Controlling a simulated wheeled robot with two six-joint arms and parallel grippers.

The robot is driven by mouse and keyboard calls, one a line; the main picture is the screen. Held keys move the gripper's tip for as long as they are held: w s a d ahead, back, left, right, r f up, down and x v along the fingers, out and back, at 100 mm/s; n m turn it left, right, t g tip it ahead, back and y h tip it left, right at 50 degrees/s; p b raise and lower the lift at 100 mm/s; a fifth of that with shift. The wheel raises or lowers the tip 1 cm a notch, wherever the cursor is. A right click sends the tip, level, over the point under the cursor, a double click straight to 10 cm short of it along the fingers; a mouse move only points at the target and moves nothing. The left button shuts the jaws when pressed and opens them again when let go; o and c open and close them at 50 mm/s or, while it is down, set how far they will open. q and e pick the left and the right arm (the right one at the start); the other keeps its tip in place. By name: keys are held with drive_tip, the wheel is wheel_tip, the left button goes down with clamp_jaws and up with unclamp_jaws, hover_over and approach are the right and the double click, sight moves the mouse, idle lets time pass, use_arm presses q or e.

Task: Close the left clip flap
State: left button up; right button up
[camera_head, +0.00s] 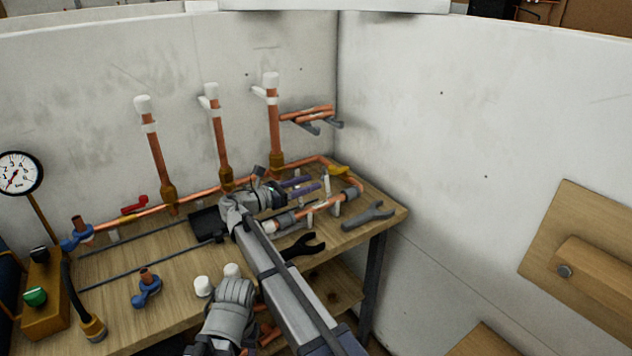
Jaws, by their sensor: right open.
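My right gripper (306,186) reaches over the bench from the bottom middle, its two purple fingers apart and empty. A copper pipe with grey fittings (322,205) lies just beyond and to the right of the fingers. Small white upright pieces, which look like clip parts, stand by this pipe, one near the fingertips (327,184) and one nearer the front (336,208). I cannot tell which is the left clip flap or how far its flap stands open. The gripper and arm hide part of the pipe.
Three upright copper pipes with white caps (157,157) stand along the back wall. A grey wrench (368,215) and a black wrench (303,246) lie on the wooden bench (190,275). Blue valves (146,288) and a gauge (20,173) are at left. A white wall closes the right side.

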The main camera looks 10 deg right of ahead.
drive_tip(key=shift+a, duration=0.1)
clamp_jaws()
idle(0.3)
drive_tip(key=shift+s+r+m, duration=0.2)
drive_tip(key=shift+m, duration=0.5)
idle(0.3)
drive_tip(key=shift+s+d+m+p, duration=0.2)
drive_tip(key=shift+s+m+p, duration=0.15)
drive_tip(key=shift+m, duration=0.45)
drive_tip(key=shift+s+d+m, duration=0.2)
drive_tip(key=shift+s+m, duration=0.25)
drive_tip(key=shift+m, duration=0.55)
drive_tip(key=shift+s+d+m, duration=0.15)
drive_tip(key=shift+s+m, duration=0.25)
drive_tip(key=shift+m, duration=0.6)
idle(0.5)
